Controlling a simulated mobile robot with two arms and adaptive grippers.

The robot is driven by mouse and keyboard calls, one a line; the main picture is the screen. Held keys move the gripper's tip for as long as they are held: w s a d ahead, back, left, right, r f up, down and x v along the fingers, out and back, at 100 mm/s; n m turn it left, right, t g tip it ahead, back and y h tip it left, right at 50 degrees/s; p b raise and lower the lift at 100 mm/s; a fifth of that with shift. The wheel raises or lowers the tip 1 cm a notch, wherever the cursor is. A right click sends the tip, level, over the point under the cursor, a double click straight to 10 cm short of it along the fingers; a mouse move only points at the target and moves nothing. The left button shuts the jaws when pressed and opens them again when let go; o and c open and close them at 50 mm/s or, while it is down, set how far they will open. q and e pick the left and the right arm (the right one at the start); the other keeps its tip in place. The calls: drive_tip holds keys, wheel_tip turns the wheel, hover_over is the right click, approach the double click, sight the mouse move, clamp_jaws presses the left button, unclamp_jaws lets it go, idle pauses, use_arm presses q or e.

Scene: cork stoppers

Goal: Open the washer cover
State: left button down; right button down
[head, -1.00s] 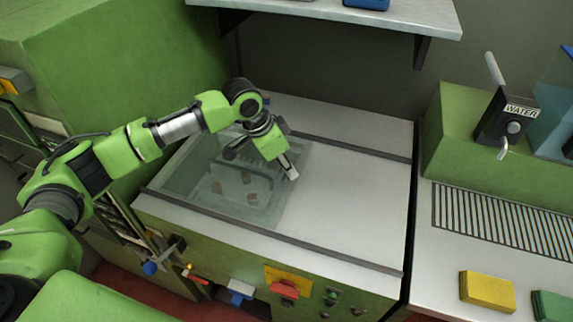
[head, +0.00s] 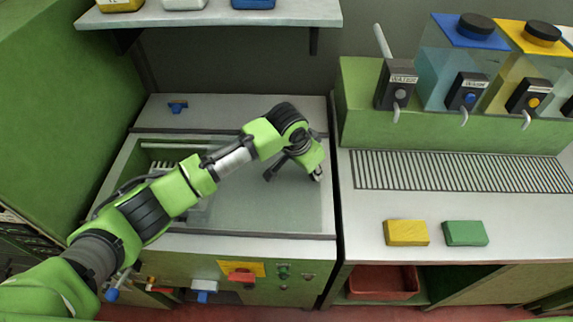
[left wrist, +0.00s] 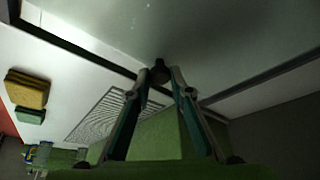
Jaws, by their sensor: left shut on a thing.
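The washer (head: 207,246) has a sunken basin at its left end. Its flat, grey translucent cover (head: 272,215) lies over the right part of the washer top, between two dark rails. The left wrist view also shows the cover (left wrist: 215,30), with a small dark knob (left wrist: 159,68) near its edge. My left gripper (head: 317,175) is at the cover's right end. In the left wrist view its fingers (left wrist: 161,76) are closed around the knob. My left arm crosses above the basin and hides much of it. My right gripper is not in view.
A counter to the right holds a yellow sponge (head: 406,233), a green sponge (head: 465,233) and a drain grate (head: 460,171). Behind them stand dispensers (head: 462,60) with taps. A shelf (head: 215,15) with containers hangs above the washer.

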use_arm(q)
drive_tip(key=shift+d, duration=1.85)
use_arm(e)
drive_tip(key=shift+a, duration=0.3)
use_arm(q)
drive_tip(key=c, duration=1.8)
unclamp_jaws()
drive_tip(key=shift+c, duration=0.2)
drive_tip(key=shift+a, duration=0.1)
drive_tip(key=shift+r, duration=0.1)
drive_tip(key=v, duration=1.1)
drive_tip(key=shift+s+a+r, duration=0.15)
drive_tip(key=shift+s+r, duration=0.05)
drive_tip(key=shift+r, duration=0.1)
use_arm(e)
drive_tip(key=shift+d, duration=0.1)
